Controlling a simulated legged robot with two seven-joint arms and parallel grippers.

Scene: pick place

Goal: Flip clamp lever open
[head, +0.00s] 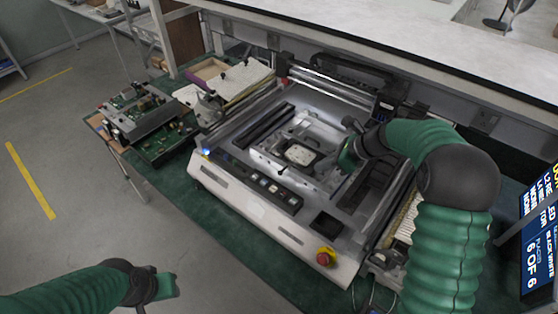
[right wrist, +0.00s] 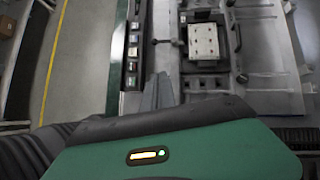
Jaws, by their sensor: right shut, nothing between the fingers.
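The fixture (head: 300,155) sits in the middle of the machine bed, with a pale square block (right wrist: 202,41) in its nest. In the right wrist view a thin lever with a dark knob (right wrist: 156,41) reaches out left of the block, and a dark curved bar (right wrist: 237,30) stands on its right. I cannot tell which is the clamp lever. My right gripper (right wrist: 158,92) is shut and empty, just below and left of the block in that view. In the head view my right gripper (head: 328,170) is beside the fixture's right side. My left gripper (head: 168,287) hangs low at left, away from the machine; its fingers are unclear.
A button row (head: 268,187) and a red emergency stop (head: 325,257) are on the machine's front. A rail gantry (head: 335,85) crosses the back. Circuit boards (head: 150,120) lie on a stand at left. A white shelf (head: 400,40) overhangs behind. A screen (head: 540,235) stands at right.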

